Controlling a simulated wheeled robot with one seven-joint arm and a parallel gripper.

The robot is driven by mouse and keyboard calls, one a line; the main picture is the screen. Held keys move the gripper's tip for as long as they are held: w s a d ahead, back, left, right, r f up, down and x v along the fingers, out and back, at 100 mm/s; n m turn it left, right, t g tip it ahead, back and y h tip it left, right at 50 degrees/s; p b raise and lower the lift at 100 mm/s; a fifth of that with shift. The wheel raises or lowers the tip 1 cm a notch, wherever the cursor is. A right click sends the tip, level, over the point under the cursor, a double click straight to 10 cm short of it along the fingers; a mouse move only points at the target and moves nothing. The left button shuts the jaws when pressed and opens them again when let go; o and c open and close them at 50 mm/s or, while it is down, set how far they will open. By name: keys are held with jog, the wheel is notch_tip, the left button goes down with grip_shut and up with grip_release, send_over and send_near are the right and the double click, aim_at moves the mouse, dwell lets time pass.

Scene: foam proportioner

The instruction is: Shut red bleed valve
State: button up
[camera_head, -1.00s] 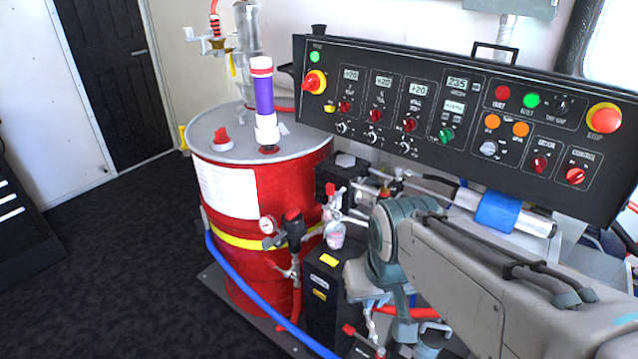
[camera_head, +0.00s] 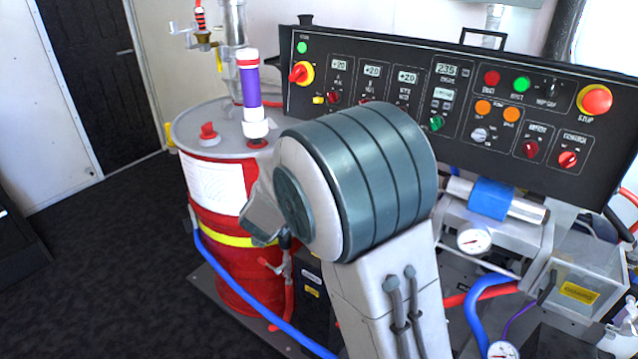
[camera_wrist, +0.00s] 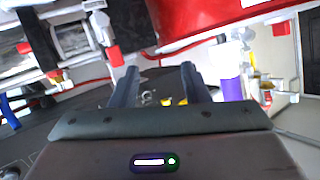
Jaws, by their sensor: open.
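My gripper (camera_wrist: 160,82) shows in the wrist view with its two dark fingers apart and nothing clearly held between them. In the head view it is hidden behind my own arm. Small red valve handles show in the wrist view, one red part (camera_wrist: 114,55) just left of the fingers and another (camera_wrist: 55,76) farther left. A red-handled valve (camera_head: 270,265) shows in the head view, low in front of the drum. I cannot tell which of these is the red bleed valve, or whether it is open. My arm covers much of the pipework.
The red drum (camera_head: 232,285) stands left of my arm, with a purple tube (camera_head: 250,88) on its lid. The black control panel (camera_head: 470,125) stands behind my arm. A blue hose (camera_head: 262,318) runs along the drum's base. The dark floor (camera_head: 90,270) at left is clear.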

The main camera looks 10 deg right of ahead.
notch_tip(320, 180, down, 4)
jog(key=s+m+h+b, duration=0.1)
jog(key=s+m+h, duration=0.15)
jog(key=h, duration=0.65)
jog(key=shift+m+g, duration=0.3)
jog(key=shift+m, duration=0.05)
jog(key=p+x, duration=0.1)
jog(key=x, duration=1.3)
jog(key=shift+a+f, duration=0.1)
grip_shut()
